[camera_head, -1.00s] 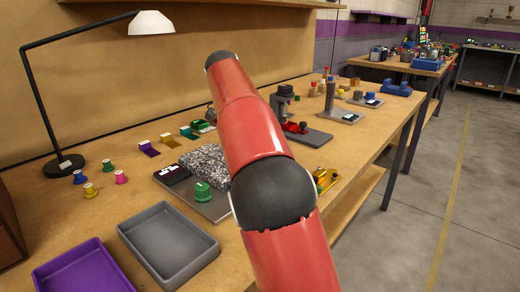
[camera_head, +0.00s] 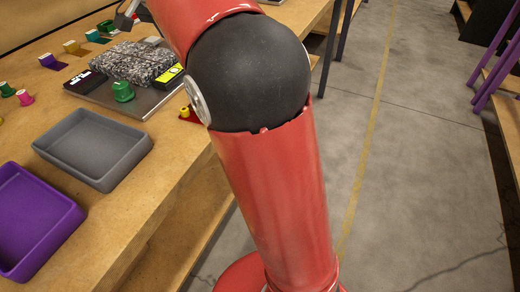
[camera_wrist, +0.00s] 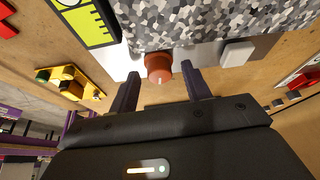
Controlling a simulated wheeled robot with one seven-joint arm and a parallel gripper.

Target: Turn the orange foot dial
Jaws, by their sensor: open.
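The orange foot dial (camera_wrist: 158,68) shows in the wrist view at the near edge of a speckled stone block (camera_wrist: 210,25). My gripper (camera_wrist: 160,79) is open. Its two dark fingers point toward the dial, one to each side of it in the picture, and I see no clear contact. The dial does not show in the head view. There the speckled block (camera_head: 133,62) sits on a grey metal plate (camera_head: 150,100) with a green knob (camera_head: 123,91) at its front.
A yellow level (camera_wrist: 85,22) lies beside the block. In the head view, a grey tray (camera_head: 97,178) and a purple tray (camera_head: 68,228) stand at the left; open floor lies right.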

